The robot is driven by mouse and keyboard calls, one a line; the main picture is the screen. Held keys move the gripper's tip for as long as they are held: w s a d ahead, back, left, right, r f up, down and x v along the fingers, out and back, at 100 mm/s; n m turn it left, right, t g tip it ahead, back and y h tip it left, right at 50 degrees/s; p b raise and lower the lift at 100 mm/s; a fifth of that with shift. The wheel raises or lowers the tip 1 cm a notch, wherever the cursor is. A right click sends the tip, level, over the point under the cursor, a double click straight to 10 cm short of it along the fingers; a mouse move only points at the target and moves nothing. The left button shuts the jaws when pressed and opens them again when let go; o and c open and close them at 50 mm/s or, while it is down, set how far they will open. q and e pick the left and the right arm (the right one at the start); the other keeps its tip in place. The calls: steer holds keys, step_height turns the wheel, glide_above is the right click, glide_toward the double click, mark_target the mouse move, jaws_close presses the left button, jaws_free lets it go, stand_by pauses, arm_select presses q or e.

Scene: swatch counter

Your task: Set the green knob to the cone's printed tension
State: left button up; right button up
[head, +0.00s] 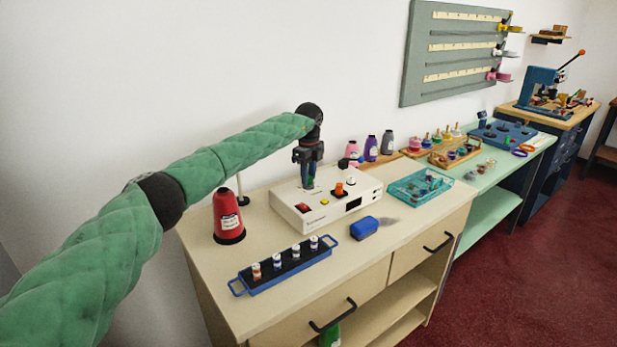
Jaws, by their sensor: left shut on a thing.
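My left gripper (309,184) points down over the back of the cream machine (325,222) and is shut on the green knob (311,182). Only a little green shows between the fingers, so the knob's setting is hidden. A red thread cone (227,213) with a pale printed label (229,221) stands upright on the counter to the left of the machine. The print is too small to read. The machine also bears an orange knob (339,189), a white knob (351,180), a red switch (303,208), a yellow button (325,202) and a dark display (354,203). My right gripper is out of view.
A blue rack (284,267) with several small spools lies in front of the machine, beside a blue block (364,227). A teal tray (419,187) is to the right. Pink, purple and grey cones (388,143) stand behind. The counter's front left (225,318) is clear.

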arm_select(q)
steer(key=shift+r+n, duration=0.1)
steer(key=shift+n, duration=0.4)
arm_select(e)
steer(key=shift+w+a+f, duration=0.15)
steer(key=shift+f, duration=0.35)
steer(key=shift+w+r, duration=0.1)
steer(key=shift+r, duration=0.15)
arm_select(q)
steer(key=o, duration=1)
steer(key=shift+c, duration=0.2)
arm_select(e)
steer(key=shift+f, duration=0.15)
arm_select(q)
steer(key=shift+r+b, duration=0.35)
steer(key=shift+r, duration=0.25)
step_height(320, 180, up, 6)
steer(key=shift+f+b, duration=0.1)
steer(key=shift+b, duration=0.55)
steer(key=shift+r, duration=0.35)
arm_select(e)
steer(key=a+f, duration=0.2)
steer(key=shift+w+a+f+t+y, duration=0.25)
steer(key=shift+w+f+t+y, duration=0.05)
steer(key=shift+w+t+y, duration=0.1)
